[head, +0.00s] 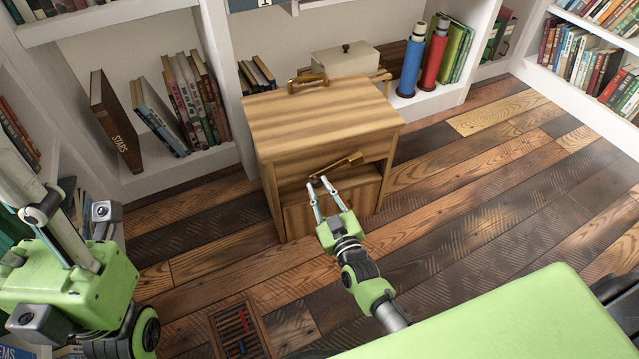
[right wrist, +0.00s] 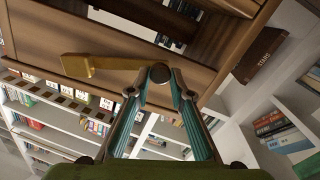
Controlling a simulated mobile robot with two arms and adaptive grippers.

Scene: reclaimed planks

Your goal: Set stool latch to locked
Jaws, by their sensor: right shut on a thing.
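The wooden stool (head: 318,112) stands upright on the plank floor in front of the shelves. Its brass latch (head: 345,162) lies across the front face below the top, slanting up to the right with its broad end at upper right. My right gripper (head: 321,185) is at the latch's thin lower-left end. In the right wrist view the latch (right wrist: 98,63) runs left from my fingertips (right wrist: 160,76), which are closed together at its thin end. My left gripper (head: 50,215) is at the left edge, away from the stool; its fingertips are not clear.
White shelves with books (head: 190,100) stand close behind and left. A blue bottle (head: 412,65) and a red bottle (head: 434,58) stand on a shelf. A floor grate (head: 238,332) is in front; floor at right is clear.

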